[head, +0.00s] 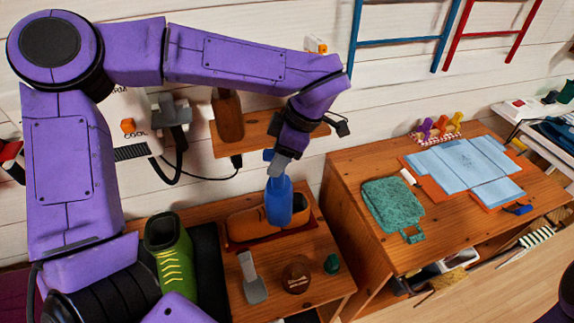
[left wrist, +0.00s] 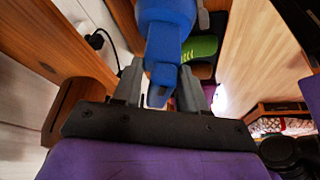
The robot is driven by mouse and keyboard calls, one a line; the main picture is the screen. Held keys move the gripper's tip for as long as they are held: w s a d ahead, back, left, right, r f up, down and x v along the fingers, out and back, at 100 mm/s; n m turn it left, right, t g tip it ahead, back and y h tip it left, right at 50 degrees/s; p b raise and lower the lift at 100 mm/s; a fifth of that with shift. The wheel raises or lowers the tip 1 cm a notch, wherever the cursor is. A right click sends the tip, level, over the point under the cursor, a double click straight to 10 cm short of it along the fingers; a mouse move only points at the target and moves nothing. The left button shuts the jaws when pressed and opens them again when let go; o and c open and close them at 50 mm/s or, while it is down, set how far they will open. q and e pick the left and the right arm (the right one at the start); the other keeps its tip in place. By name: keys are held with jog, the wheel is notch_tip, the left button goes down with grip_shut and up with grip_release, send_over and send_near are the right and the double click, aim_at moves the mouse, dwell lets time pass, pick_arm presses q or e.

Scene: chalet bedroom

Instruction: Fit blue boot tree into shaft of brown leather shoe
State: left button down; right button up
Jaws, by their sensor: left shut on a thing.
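My left gripper (head: 282,160) is shut on the upper end of the blue boot tree (head: 279,203), which hangs upright below it. In the left wrist view the blue boot tree (left wrist: 168,35) is between the two grey fingers. The orange-brown leather shoe (head: 245,225) lies on a dark red mat on the low wooden table. The boot tree covers part of the shoe, and its lower end overlaps it in the head view. I cannot tell whether that end is inside the shoe or in front of it. My right gripper is not in view.
A green boot (head: 170,255) with yellow laces stands left of the low table. A grey-handled brush-like tool (head: 250,277), a round brown tin (head: 296,277) and a green bottle-like piece (head: 332,264) stand in front of the shoe. A wooden desk (head: 350,185) stands to the right.

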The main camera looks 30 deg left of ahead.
pick_arm(q)
jog(key=w+a+f+p, duration=0.2)
jog(key=w+f, duration=0.5)
jog(key=f, duration=0.3)
jog(key=shift+a, duration=0.2)
jog(key=shift+f, duration=0.15)
jog(key=c, duration=0.6)
grip_release()
jog(key=b+v, duration=0.2)
jog(key=v, duration=1)
jog(key=shift+s, duration=0.1)
